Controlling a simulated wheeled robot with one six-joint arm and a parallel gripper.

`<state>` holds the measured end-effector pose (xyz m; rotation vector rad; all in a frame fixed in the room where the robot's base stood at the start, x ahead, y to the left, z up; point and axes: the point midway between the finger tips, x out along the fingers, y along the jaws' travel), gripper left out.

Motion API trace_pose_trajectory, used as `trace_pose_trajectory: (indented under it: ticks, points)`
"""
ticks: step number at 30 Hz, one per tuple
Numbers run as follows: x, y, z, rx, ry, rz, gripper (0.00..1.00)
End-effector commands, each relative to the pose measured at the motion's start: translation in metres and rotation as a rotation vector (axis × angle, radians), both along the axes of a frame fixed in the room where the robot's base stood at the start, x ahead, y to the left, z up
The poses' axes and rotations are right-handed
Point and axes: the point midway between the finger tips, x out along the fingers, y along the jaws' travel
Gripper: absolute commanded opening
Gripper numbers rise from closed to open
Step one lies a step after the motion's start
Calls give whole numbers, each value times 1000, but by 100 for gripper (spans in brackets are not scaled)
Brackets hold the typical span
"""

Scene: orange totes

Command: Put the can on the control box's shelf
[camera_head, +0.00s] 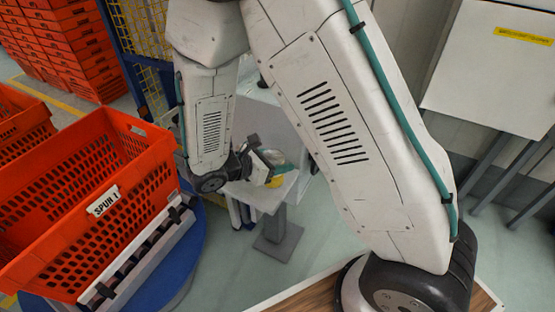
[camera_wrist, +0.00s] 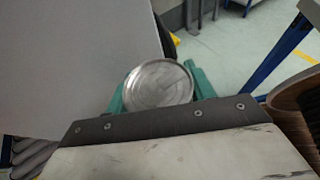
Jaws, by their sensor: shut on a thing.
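The can (camera_wrist: 158,84) shows its round silvery metal end in the wrist view, between the two teal fingers of my gripper (camera_wrist: 159,92). My gripper is shut on it. In the head view my gripper (camera_head: 277,167) is beyond my arm, over a grey shelf-like surface (camera_head: 262,196) on a post; a small yellow patch beside the fingers may be the can's side. The can's base is hidden, so I cannot tell whether it touches the surface. A plain grey surface (camera_wrist: 75,60) fills the left of the wrist view.
An orange tote (camera_head: 75,235) labelled SPUR 1 stands at the left on a blue-and-white support. Stacked orange crates (camera_head: 60,45) and a yellow mesh (camera_head: 145,25) are behind. A white box (camera_head: 490,75) with a yellow label is at upper right. Green floor (camera_head: 225,260) is open below.

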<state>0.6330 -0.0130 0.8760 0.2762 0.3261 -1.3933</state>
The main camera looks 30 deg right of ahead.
Motion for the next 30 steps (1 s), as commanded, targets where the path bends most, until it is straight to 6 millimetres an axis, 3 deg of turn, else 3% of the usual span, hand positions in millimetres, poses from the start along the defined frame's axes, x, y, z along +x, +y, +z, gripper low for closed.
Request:
trace_pose_trajectory:
  ticks: [8, 9, 11, 22, 30]
  points:
    - [0, 0, -2, -1, -1, 0, 21]
    - [0, 0, -3, 0, -1, 0, 59]
    - [0, 0, -2, 0, -2, -1, 76]
    - [0, 0, 2, 0, -2, -1, 76]
    - [-6, 47, 20, 1, -5, 4, 76]
